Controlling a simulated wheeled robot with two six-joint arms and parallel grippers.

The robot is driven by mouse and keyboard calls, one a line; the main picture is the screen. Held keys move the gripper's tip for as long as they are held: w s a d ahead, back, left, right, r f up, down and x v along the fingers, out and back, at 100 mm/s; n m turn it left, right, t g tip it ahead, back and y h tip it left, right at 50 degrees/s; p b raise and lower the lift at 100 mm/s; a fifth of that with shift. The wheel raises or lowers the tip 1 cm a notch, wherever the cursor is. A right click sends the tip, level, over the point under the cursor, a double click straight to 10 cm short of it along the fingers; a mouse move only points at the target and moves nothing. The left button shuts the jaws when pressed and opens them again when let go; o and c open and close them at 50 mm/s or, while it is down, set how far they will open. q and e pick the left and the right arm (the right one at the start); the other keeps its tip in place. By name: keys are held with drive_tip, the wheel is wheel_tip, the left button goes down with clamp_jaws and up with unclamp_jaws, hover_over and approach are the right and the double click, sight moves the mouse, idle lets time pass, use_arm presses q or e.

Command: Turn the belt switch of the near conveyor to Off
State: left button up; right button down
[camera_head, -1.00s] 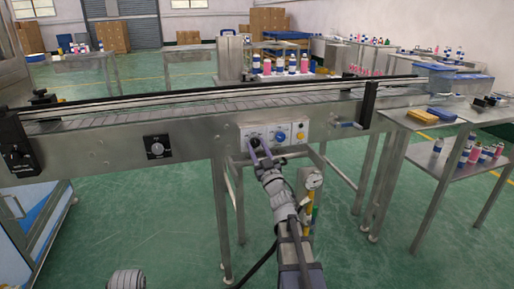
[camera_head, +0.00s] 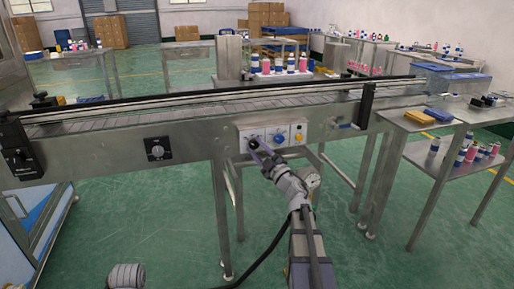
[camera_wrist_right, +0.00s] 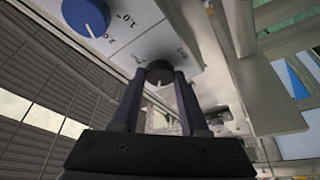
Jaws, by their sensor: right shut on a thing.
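The near conveyor (camera_head: 190,147) runs across the head view. A pale switch panel on its side carries a black belt switch, a blue knob (camera_head: 280,138) and a yellow knob (camera_head: 299,138). My right gripper (camera_head: 254,143) is at the left end of this panel. In the right wrist view its two fingers are shut on the black belt switch (camera_wrist_right: 160,70). A pale mark shows on the switch, but its label is too blurred to read. The blue knob (camera_wrist_right: 86,16) stands beside it in that view. My left gripper is not in view.
A steel table (camera_head: 405,122) with a yellow and a blue item is at right. Green floor (camera_head: 165,225) is open in front.

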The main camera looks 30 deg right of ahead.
idle(0.4)
drive_tip(key=shift+c, duration=2.1)
unclamp_jaws()
drive_tip(key=shift+s, duration=0.1)
drive_tip(key=b+v, duration=0.2)
drive_tip(key=v, duration=0.5)
drive_tip(key=shift+s, duration=0.3)
drive_tip(key=shift+f, duration=0.1)
